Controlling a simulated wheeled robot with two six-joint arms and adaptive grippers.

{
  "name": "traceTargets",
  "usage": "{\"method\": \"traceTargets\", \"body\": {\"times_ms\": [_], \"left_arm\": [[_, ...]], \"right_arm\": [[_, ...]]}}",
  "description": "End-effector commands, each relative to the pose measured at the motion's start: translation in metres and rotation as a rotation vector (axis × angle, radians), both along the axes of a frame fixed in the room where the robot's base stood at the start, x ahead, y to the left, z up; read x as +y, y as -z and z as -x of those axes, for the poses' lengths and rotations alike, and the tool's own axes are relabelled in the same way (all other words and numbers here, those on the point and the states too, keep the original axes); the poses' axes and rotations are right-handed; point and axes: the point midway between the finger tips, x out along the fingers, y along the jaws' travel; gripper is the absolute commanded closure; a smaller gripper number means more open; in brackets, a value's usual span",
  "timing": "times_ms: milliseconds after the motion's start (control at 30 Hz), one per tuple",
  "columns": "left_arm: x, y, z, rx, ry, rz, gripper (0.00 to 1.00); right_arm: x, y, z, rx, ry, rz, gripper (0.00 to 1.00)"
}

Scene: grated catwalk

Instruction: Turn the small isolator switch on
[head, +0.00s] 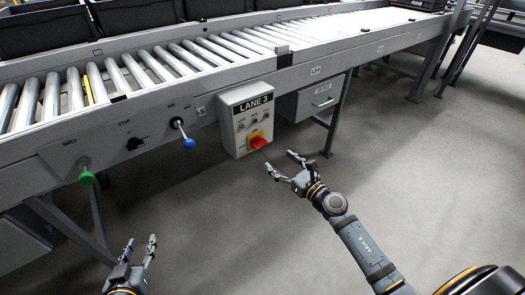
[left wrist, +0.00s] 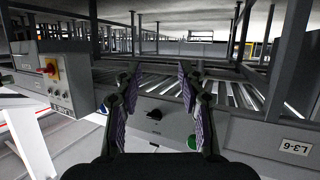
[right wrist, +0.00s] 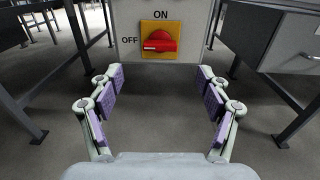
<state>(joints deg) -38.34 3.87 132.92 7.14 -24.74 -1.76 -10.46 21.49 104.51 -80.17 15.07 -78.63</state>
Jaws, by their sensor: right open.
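The isolator switch (head: 258,142) is a red rotary handle on a yellow plate, low on the grey LANE 3 box (head: 246,118). In the right wrist view the red handle (right wrist: 159,42) lies horizontal, level with the OFF label at its left; ON is printed above. My right gripper (head: 279,160) is open and empty, below and right of the switch in the head view. The switch shows beyond its spread fingers, apart from them. My left gripper (head: 141,243) is open and empty, low at the left. The switch also shows at the left of the left wrist view (left wrist: 50,69).
The roller conveyor (head: 150,75) runs behind the box. Its side carries a green knob (head: 87,178), a black selector (head: 136,143) and a blue knob (head: 188,143). A grey drawer box (head: 318,98) and a leg stand right of the switch. The floor in front is clear.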

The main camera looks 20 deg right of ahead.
Motion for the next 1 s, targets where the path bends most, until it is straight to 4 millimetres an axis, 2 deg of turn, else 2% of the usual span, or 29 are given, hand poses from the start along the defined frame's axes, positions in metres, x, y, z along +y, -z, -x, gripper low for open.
{"method": "traceTargets", "body": {"times_ms": [167,267,400,600,733,967,1000], "left_arm": [[-0.002,0.029,0.017,0.129,0.006,0.004,0.6],[-0.002,0.033,0.019,0.146,0.008,0.004,0.6],[0.0,0.011,0.005,0.043,0.002,0.002,0.6],[0.001,-0.017,-0.008,-0.074,-0.004,-0.002,0.6],[0.001,-0.024,-0.011,-0.104,-0.004,-0.002,0.6],[0.001,-0.026,-0.012,-0.108,-0.005,-0.003,0.6],[0.001,-0.026,-0.012,-0.108,-0.005,-0.003,0.6]], "right_arm": [[0.008,-0.003,-0.022,-0.001,0.002,-0.007,0.23],[0.017,-0.002,-0.046,-0.002,0.002,-0.009,0.23],[0.028,0.0,-0.075,0.0,0.001,-0.008,0.23],[0.033,0.0,-0.091,0.001,0.002,-0.007,0.23],[0.034,0.001,-0.094,0.003,0.002,-0.005,0.23],[0.035,0.001,-0.095,0.003,0.002,-0.005,0.23],[0.034,0.001,-0.095,0.003,0.001,-0.005,0.25]]}}
